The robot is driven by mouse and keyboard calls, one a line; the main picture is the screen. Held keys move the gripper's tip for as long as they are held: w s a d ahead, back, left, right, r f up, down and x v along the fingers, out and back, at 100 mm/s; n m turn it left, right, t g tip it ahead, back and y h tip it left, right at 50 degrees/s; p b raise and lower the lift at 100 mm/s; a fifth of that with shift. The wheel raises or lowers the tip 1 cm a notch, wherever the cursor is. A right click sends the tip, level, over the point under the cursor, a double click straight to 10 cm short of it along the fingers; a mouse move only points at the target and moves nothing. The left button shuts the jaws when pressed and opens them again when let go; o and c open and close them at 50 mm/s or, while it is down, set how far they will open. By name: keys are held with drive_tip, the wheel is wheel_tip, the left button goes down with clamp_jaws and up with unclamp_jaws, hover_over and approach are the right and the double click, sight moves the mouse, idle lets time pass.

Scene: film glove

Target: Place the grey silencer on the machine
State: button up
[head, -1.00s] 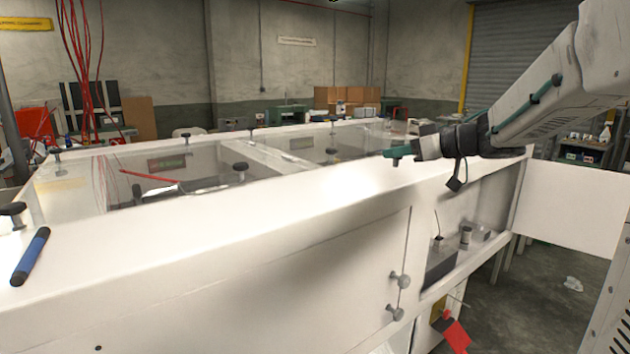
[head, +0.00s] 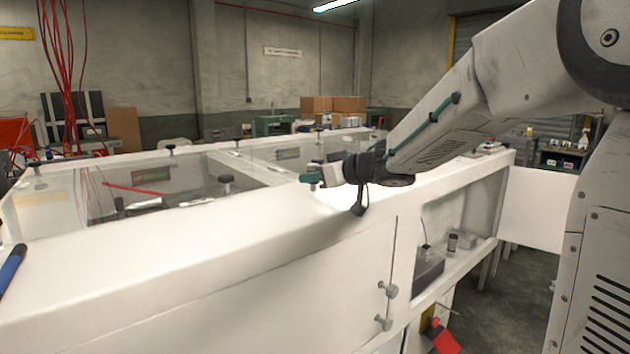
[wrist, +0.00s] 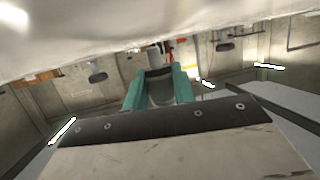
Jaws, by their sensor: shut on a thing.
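My gripper (head: 312,181) has teal fingers and hangs over the white top of the machine (head: 215,260), near the glass-covered opening. In the wrist view the teal fingers (wrist: 160,95) are shut on a grey rounded piece, the grey silencer (wrist: 160,88). The fingers hide part of it, and in the head view I cannot make it out. Whether it touches the machine cannot be told.
Black knobs (head: 226,184) stand up along the machine's top. A blue marker (head: 12,268) lies at the left edge. An open bay at the right holds a small grey cylinder (head: 452,243). An open white door panel (head: 537,208) sticks out beyond it.

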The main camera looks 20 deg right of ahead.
drive_tip(key=shift+f, duration=0.45)
drive_tip(key=shift+f, duration=0.1)
drive_tip(key=o, duration=1)
